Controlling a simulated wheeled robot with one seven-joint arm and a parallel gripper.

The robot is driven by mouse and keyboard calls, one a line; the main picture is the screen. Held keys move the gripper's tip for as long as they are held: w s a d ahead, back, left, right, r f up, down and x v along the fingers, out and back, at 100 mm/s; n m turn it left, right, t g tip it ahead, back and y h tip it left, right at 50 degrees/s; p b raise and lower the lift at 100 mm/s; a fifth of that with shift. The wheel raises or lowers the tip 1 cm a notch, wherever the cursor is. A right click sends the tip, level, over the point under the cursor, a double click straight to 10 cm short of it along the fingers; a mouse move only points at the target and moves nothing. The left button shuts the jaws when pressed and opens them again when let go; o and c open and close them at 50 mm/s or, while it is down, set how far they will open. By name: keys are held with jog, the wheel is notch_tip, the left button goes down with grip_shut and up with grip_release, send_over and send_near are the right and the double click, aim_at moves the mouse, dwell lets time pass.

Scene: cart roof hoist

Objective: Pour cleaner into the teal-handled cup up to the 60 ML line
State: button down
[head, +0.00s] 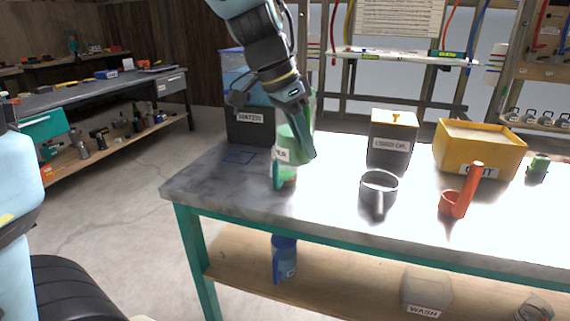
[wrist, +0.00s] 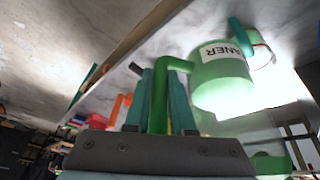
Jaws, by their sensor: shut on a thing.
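My gripper (head: 300,150) is above the left end of the workbench, shut on the handle of a green jug labelled CLEANER (head: 282,141). In the wrist view the green handle runs between my teal fingers (wrist: 160,98), and the jug body (wrist: 222,84) with its label shows to the right. The teal-handled cup (head: 288,179) stands on the bench just below the jug, its teal handle toward the front left. In the wrist view the cup (wrist: 263,54) lies close beyond the jug and is partly hidden by it. The liquid level and the 60 ML line cannot be read.
To the right are a grey cup (head: 378,189), an orange cup (head: 453,205), a yellow-lidded box (head: 391,146) and a yellow bin (head: 480,150). A blue jug (head: 284,259) is on the lower shelf.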

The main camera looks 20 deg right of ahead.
jog(key=shift+w+d+f+t+b, duration=0.1)
jog(key=shift+w+f+t+b, duration=0.2)
jog(key=shift+f, duration=0.25)
jog(key=shift+r, duration=0.2)
jog(key=shift+r+p, duration=1.15)
jog(key=shift+r, duration=0.4)
jog(key=shift+w, duration=0.1)
